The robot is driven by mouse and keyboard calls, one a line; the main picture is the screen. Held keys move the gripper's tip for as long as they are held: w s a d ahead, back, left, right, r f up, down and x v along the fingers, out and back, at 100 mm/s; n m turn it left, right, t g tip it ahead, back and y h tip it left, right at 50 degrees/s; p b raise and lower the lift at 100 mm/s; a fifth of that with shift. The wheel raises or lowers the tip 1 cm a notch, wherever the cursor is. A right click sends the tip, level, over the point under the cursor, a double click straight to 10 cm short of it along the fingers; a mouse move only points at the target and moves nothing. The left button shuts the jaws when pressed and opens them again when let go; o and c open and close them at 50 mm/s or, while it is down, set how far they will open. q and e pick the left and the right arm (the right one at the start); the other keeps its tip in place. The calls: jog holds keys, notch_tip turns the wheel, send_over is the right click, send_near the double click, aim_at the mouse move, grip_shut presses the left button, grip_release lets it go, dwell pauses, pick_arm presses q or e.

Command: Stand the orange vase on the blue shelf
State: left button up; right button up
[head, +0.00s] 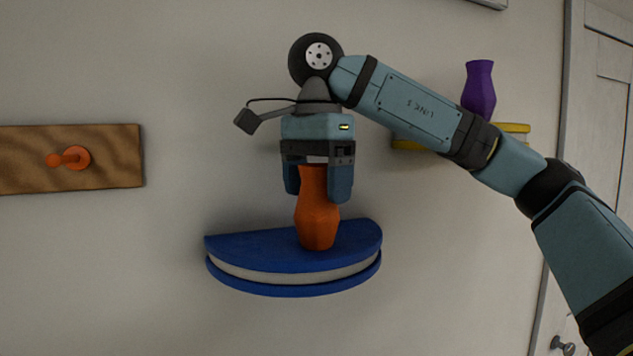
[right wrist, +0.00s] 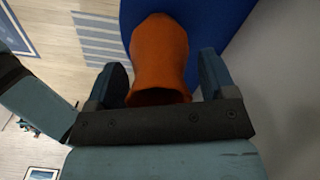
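The orange vase (head: 317,215) stands upright on the blue shelf (head: 255,252), its base on the top right of the shelf's middle. My right gripper (head: 320,190) is above the shelf, pointing down, with one finger on each side of the vase's upper part. In the right wrist view the vase (right wrist: 160,55) is between the two fingers (right wrist: 163,75), with a narrow gap showing beside the right-hand finger, so the gripper looks open around it. The blue shelf (right wrist: 222,22) shows behind the vase there. My left gripper is not in view.
A purple vase (head: 479,90) stands on a yellow shelf (head: 513,128), partly behind my right arm. A wooden board (head: 110,158) with an orange peg (head: 70,158) is on the wall at left. A door (head: 600,90) is at right. The left part of the blue shelf is bare.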

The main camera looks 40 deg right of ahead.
notch_tip(320, 180, up, 12)
jog(key=shift+r, duration=0.15)
dwell(0.7)
dwell(0.5)
